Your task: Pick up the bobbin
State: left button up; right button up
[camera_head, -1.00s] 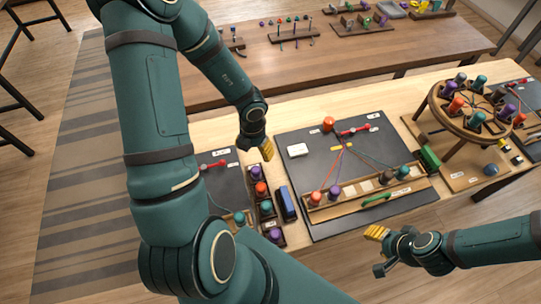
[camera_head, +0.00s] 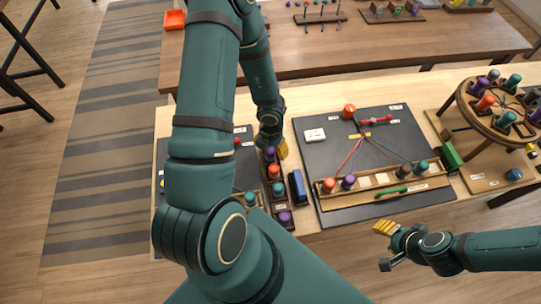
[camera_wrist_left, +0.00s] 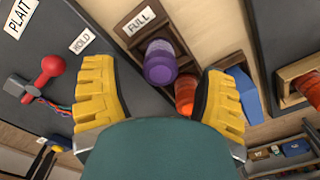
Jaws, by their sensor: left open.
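A purple bobbin (camera_wrist_left: 160,62) stands in the end slot of a dark rack beside a "FULL" label (camera_wrist_left: 139,20) in the left wrist view. In the head view the left gripper (camera_head: 281,149) is over the far end of the rack, close to the purple bobbin (camera_head: 270,154). My right gripper (camera_head: 385,228) hangs near the table's front edge; its jaw gap is unclear.
A dark board (camera_head: 330,155) with cords, an orange-red bobbin and a wooden bobbin rail lies right of the rack. A blue block (camera_head: 298,187) stands close beside the rack. A round stand (camera_head: 470,115) with several bobbins is at right. My left arm hides part of the left board.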

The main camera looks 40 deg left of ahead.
aim_at(271, 150)
pick_arm(q)
jog(key=shift+s+f+b, duration=0.1)
jog(key=shift+f+b, duration=1)
jog(key=shift+f, duration=0.8)
pick_arm(e)
notch_tip(271, 150, down, 3)
jog(key=shift+f, duration=0.1)
pick_arm(q)
jog(key=shift+r, duration=0.1)
grip_shut()
